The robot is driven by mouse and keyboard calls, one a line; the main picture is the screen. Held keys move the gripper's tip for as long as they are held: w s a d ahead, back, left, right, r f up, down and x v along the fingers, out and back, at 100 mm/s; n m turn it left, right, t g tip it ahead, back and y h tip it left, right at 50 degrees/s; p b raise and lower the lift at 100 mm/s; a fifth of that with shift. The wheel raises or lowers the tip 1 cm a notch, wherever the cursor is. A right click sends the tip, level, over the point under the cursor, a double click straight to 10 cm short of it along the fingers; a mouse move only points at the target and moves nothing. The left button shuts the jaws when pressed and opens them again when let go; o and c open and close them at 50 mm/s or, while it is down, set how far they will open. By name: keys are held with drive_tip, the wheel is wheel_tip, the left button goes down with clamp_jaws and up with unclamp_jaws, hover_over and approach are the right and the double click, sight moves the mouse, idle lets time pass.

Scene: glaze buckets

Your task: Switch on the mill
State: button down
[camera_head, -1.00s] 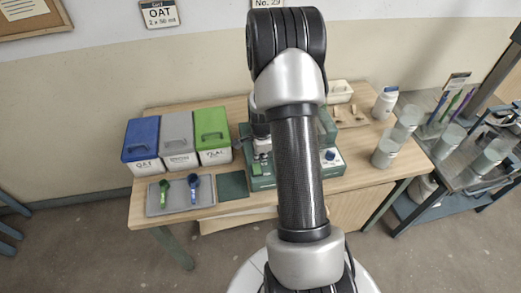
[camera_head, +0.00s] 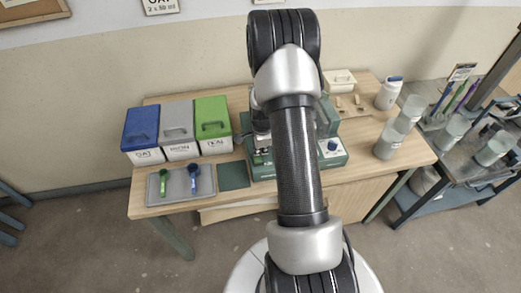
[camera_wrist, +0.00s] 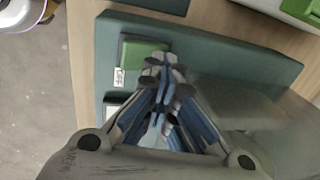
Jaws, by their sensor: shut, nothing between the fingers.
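The mill (camera_head: 335,160) is a green machine on the bench, partly hidden behind my arm in the head view. A blue knob (camera_head: 332,145) sits on a white plate at its right front. In the wrist view its dark green base (camera_wrist: 230,50) fills the middle. A raised green button (camera_wrist: 140,48) sits on that base, with a small white label (camera_wrist: 119,77) beside it. My gripper (camera_wrist: 164,68) is shut and empty. Its fingertips overlap the button's lower right edge in the wrist view; I cannot tell whether they touch it. In the head view the fingertips are hard to make out.
Blue, grey and green-lidded bins (camera_head: 178,148) stand left of the mill. A grey tray (camera_head: 155,192) with two scoops and a dark green mat (camera_head: 233,175) lie in front.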

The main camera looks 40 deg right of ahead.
drive_tip(key=shift+s+a, duration=0.1)
drive_tip(key=shift+s, duration=0.05)
drive_tip(key=shift+s+a, duration=0.4)
drive_tip(key=shift+s, duration=0.3)
drive_tip(key=shift+r, duration=0.1)
drive_tip(key=shift+d+r+p, duration=0.1)
drive_tip(key=shift+r+p, duration=0.15)
drive_tip(key=shift+p, duration=0.1)
wheel_tip(320, 180, up, 13)
drive_tip(key=s+a+p, duration=0.1)
drive_tip(key=p, duration=0.3)
drive_tip(key=shift+s+a+r, duration=0.15)
drive_tip(key=shift+s, duration=0.25)
